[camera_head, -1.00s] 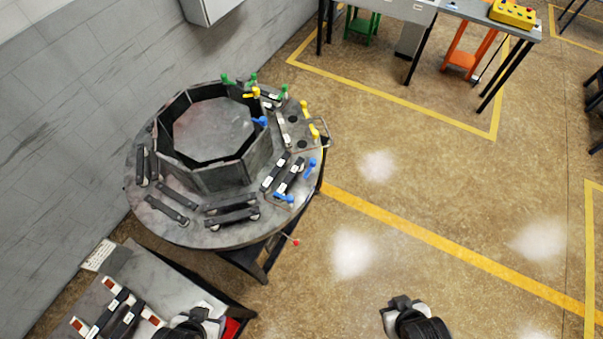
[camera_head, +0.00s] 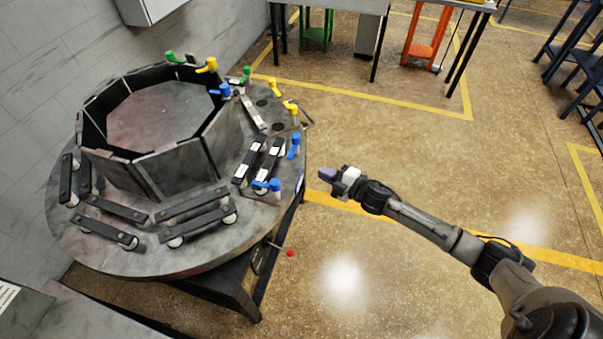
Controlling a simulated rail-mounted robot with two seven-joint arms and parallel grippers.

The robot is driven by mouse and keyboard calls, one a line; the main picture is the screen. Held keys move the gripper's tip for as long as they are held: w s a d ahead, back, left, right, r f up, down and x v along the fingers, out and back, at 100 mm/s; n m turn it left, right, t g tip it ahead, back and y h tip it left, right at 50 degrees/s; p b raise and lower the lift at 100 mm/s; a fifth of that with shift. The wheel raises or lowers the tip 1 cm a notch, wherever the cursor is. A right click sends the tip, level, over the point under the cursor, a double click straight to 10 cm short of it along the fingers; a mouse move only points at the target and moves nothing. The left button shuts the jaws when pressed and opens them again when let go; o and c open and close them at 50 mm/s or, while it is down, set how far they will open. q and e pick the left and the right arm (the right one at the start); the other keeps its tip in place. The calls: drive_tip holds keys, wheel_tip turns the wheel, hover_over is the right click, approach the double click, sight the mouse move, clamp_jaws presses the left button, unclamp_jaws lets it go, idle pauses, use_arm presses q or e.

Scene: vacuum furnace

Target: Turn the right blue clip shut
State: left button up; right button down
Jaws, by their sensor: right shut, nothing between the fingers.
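Blue clips stand on the round table (camera_head: 150,262). The rightmost blue clip (camera_head: 294,147) is on the table's right edge, its handle upright or slightly tilted. Another blue clip (camera_head: 268,186) lies lower and to its left with its handle roughly level. A third blue clip (camera_head: 222,91) is at the octagonal ring's upper right. My right gripper (camera_head: 327,175) is shut and empty, just right of the table edge, apart from the rightmost blue clip and a little below it in the picture. My left gripper is out of view.
Yellow clips (camera_head: 291,107) and green clips (camera_head: 172,57) stand farther back. Dark bars with white labels (camera_head: 250,158) lie beside the blue clips. The octagonal ring (camera_head: 178,168) rises at the table's middle. The floor (camera_head: 400,140) on the right is open.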

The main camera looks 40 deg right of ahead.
drive_tip(key=w+d+f+n+g+y+b, duration=0.1)
drive_tip(key=w+d+f+n+y+b, duration=0.1)
drive_tip(key=d+f+n+y+b, duration=0.4)
use_arm(q)
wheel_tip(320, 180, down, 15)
drive_tip(key=b, duration=0.6)
use_arm(e)
drive_tip(key=n+h, duration=0.1)
drive_tip(key=n, duration=0.1)
approach(293, 151)
drive_tip(key=x, duration=0.7)
drive_tip(key=shift+s+f, duration=0.1)
drive_tip(key=shift+f, duration=0.2)
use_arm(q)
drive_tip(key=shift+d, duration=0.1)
use_arm(e)
drive_tip(key=shift+a, duration=0.1)
